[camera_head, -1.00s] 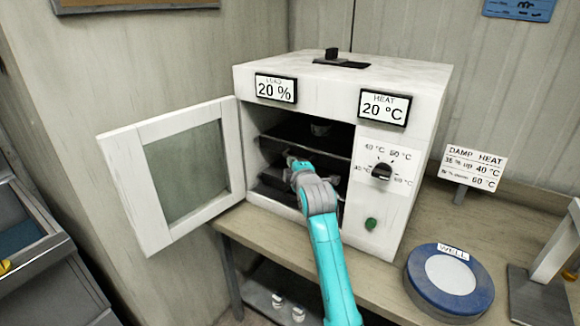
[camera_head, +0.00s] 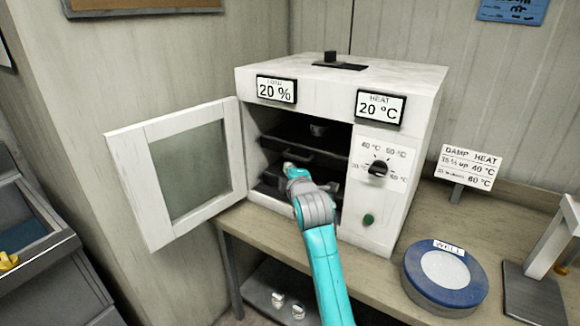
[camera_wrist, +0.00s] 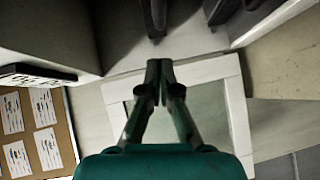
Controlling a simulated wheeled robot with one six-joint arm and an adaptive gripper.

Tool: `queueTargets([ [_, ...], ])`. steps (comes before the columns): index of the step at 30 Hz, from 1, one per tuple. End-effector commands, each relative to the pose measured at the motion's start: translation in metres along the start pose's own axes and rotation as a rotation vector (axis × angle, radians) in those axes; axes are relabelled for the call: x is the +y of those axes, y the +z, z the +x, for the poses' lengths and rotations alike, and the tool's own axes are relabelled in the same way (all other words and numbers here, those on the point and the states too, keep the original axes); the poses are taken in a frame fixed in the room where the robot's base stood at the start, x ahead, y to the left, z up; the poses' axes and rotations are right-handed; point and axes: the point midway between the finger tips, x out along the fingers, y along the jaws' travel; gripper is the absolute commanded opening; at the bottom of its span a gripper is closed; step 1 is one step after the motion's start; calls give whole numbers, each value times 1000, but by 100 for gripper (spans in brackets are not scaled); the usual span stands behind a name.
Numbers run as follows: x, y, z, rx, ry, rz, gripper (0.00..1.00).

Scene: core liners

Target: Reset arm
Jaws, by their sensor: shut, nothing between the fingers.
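My gripper (camera_wrist: 159,68) is shut with its fingertips together and nothing between them. In the head view my teal arm reaches up from the bottom to the open front of a white oven (camera_head: 415,90), and its end (camera_head: 290,168) is at the opening, in front of the dark shelves. The fingers are too small to make out there. In the wrist view the open oven door (camera_wrist: 231,68), with a pale frame and a window, lies beyond the fingertips. The door (camera_head: 122,165) stands swung out to the left in the head view.
A small cup (camera_head: 318,128) stands on the upper shelf (camera_head: 290,140). The oven sits on a wooden bench (camera_head: 440,215) with a blue round WELL stand (camera_head: 445,290) and a DAMP HEAT sign (camera_head: 470,166). A grey stand (camera_head: 535,285) is at the right edge. Air left of my arm is clear.

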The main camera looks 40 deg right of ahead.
Motion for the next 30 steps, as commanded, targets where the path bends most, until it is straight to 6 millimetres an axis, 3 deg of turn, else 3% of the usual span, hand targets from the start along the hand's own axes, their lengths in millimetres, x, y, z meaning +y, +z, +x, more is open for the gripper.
queueTargets([
  [3, 0, -1, -24, 2, 1, 0, 0],
  [9, 0, -2, -52, 3, 1, 0, 0],
  [22, -4, -2, -64, 4, -2, 5, 0],
  [26, -28, -5, -72, 17, -13, 40, 0],
  [30, -76, -12, -93, 46, -32, 120, 0],
])
